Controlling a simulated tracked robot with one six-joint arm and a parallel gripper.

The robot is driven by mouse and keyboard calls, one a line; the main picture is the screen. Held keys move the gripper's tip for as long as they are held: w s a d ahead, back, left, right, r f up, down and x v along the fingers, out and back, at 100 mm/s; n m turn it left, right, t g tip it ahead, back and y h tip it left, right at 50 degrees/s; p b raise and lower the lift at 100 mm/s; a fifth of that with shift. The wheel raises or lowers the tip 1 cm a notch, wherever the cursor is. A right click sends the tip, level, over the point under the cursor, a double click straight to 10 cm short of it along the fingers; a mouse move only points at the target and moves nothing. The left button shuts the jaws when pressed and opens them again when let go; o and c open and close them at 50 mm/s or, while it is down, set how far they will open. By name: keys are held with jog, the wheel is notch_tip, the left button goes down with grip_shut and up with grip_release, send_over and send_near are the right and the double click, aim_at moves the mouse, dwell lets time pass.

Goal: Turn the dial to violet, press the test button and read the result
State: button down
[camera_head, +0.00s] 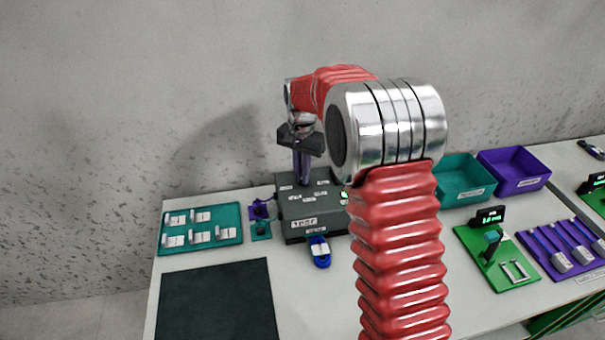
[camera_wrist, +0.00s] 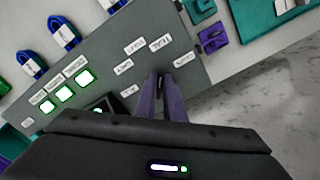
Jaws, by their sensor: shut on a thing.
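The dark grey test box (camera_head: 296,228) stands at the back of the table, with small white labels on top. My gripper (camera_head: 303,178) points down over it. In the wrist view its violet fingers (camera_wrist: 160,78) are closed together on the dial, which they mostly hide. Labels ring the dial; one seems to read TEAL (camera_wrist: 160,42), the others are too small to read surely. Three green-rimmed lit windows (camera_wrist: 64,94) each sit by a label. A dark part with a green edge (camera_wrist: 98,108), perhaps the button, is partly hidden by my gripper body.
A blue cable (camera_head: 320,253) lies at the box front; more blue coils (camera_wrist: 64,32) show in the wrist view. A teal tray (camera_head: 240,228) and dark mat (camera_head: 215,305) are left. Teal (camera_head: 462,190) and violet bins (camera_head: 515,180) and a green station (camera_head: 505,270) are right.

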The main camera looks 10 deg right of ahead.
jog(key=shift+n, duration=0.4)
jog(key=n, duration=0.3)
jog(key=shift+s+d, duration=0.1)
jog(key=shift+d, duration=0.05)
jog(key=shift+d+n, duration=0.2)
jog(key=shift+n, duration=1.8)
jog(key=shift+r, duration=0.1)
jog(key=c, duration=1.9)
grip_release()
jog(key=shift+o, duration=0.2)
notch_tip(320, 180, up, 14)
jog(key=shift+f, duration=0.2)
